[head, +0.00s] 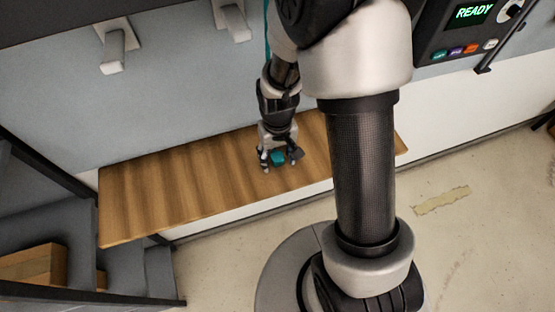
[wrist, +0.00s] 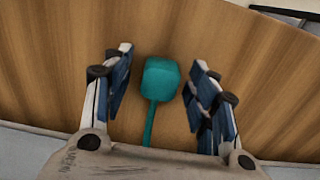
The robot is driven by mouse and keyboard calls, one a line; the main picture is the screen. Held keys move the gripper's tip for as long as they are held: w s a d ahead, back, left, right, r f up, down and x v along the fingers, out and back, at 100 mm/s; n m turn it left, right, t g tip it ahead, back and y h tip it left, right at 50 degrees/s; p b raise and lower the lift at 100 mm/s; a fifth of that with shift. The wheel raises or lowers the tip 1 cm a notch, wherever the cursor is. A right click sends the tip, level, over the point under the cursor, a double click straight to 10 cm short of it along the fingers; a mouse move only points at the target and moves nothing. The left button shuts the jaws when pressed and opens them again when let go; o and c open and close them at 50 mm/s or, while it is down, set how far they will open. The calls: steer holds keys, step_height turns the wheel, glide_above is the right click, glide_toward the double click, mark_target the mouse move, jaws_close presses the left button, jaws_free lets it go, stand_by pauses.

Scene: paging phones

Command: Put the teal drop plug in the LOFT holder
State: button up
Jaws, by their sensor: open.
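The teal drop plug (wrist: 161,78) lies between the two open fingers of my gripper (wrist: 158,92) in the wrist view, with a gap on each side. A teal stem or cord runs from it down toward the gripper's palm. In the head view the teal plug (head: 278,158) shows between the fingers of my gripper (head: 279,163), low over the wooden shelf. I cannot tell whether the plug touches the wood. A teal cord also shows above the wrist at the top. No label reading LOFT is legible.
The wooden shelf (head: 180,190) is otherwise bare. Two pale wall brackets (head: 115,45) and (head: 234,20) are on the grey wall above. A dark panel (head: 465,30) reading READY, with coloured buttons, is at the upper right. Dark steps or shelving (head: 50,215) stand at the left.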

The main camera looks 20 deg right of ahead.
steer(key=c, duration=1.3)
steer(key=shift+o, duration=0.2)
steer(key=shift+r, duration=0.1)
